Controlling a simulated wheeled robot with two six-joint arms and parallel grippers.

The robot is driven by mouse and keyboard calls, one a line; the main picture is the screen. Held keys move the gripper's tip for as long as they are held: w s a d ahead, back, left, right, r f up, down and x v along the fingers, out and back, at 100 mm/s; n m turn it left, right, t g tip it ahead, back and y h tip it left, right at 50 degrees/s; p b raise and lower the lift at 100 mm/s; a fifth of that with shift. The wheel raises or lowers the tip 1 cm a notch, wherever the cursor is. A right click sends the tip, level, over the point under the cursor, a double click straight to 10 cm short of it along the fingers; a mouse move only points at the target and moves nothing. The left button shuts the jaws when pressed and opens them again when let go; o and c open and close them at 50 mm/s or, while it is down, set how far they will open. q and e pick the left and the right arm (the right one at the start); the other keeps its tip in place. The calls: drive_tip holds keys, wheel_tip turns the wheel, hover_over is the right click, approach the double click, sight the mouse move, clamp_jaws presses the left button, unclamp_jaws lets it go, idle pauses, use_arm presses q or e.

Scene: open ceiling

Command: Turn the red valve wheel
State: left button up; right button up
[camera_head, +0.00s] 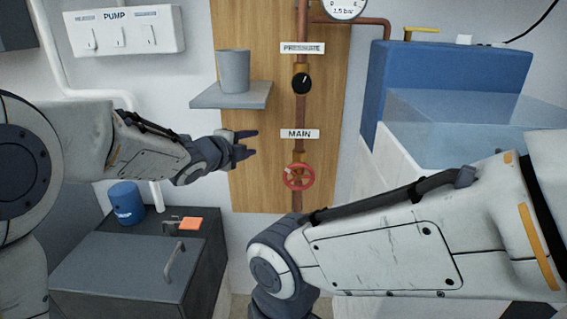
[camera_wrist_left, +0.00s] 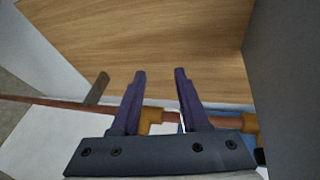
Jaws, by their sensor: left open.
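The red valve wheel (camera_head: 298,176) sits on a vertical copper pipe (camera_head: 299,112) in front of a wooden panel, below a label reading MAIN (camera_head: 299,134). My left gripper (camera_head: 255,144) is open and empty, up and to the left of the wheel and apart from it. In the left wrist view its two dark fingers (camera_wrist_left: 160,73) are spread, with wood and copper pipe with brass fittings (camera_wrist_left: 151,115) behind them. I cannot make out the wheel in that view. My right arm crosses the lower right of the head view; its gripper is not in view.
A grey shelf (camera_head: 231,96) with a grey cup (camera_head: 234,71) juts out above my left gripper. A black knob (camera_head: 302,82) is higher on the pipe. A dark cabinet (camera_head: 130,264) with a blue can (camera_head: 126,202) stands lower left. A blue tank (camera_head: 440,80) stands at right.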

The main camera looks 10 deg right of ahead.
use_arm(q)
drive_tip(key=w+d+r+m+g+h, duration=0.2)
drive_tip(key=w+r+m+h, duration=0.15)
drive_tip(key=m+h, duration=0.45)
drive_tip(key=m+g, duration=1.5)
drive_tip(key=m, duration=0.8)
approach(287, 167)
drive_tip(key=b+x, duration=0.1)
drive_tip(key=x, duration=0.9)
clamp_jaws()
